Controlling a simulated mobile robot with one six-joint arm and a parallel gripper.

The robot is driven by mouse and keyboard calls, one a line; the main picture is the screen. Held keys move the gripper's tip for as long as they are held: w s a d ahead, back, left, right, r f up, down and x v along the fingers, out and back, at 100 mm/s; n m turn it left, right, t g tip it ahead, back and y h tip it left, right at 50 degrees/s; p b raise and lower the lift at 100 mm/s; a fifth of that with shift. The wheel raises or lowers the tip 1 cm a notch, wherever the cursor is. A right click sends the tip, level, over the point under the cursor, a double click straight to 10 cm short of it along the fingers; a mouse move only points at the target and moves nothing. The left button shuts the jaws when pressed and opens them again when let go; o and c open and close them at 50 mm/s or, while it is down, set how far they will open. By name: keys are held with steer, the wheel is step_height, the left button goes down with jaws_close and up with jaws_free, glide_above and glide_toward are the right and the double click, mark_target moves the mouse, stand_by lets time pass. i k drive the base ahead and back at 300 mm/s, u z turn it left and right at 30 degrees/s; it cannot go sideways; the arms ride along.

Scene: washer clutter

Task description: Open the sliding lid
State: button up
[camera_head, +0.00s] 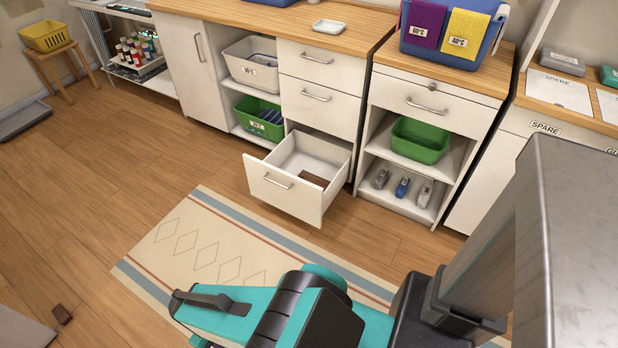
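I cannot make out a sliding lid in the head view. My teal and black arm crosses the bottom of the view, above the patterned rug. A dark grey part at its left end (210,300) seems to belong to my gripper. I cannot make out two fingertips, and nothing shows held there. The bottom drawer (284,190) of the middle cabinet stands pulled out, with a brown block (314,180) inside. My gripper is apart from it, nearer to me.
A patterned rug (190,240) lies before the cabinets. A small brown block (62,314) lies on the floor at lower left. A green bin (420,140) sits on an open shelf above several small bottles. A blue basket (452,48) with cloths stands on the counter. The left floor is mostly clear.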

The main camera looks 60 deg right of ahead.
mark_target(319, 180)
steer(key=u, duration=0.05)
steer(key=k, duration=1.4)
steer(key=z, duration=0.55)
steer(key=i, duration=0.75)
steer(key=z, duration=0.15)
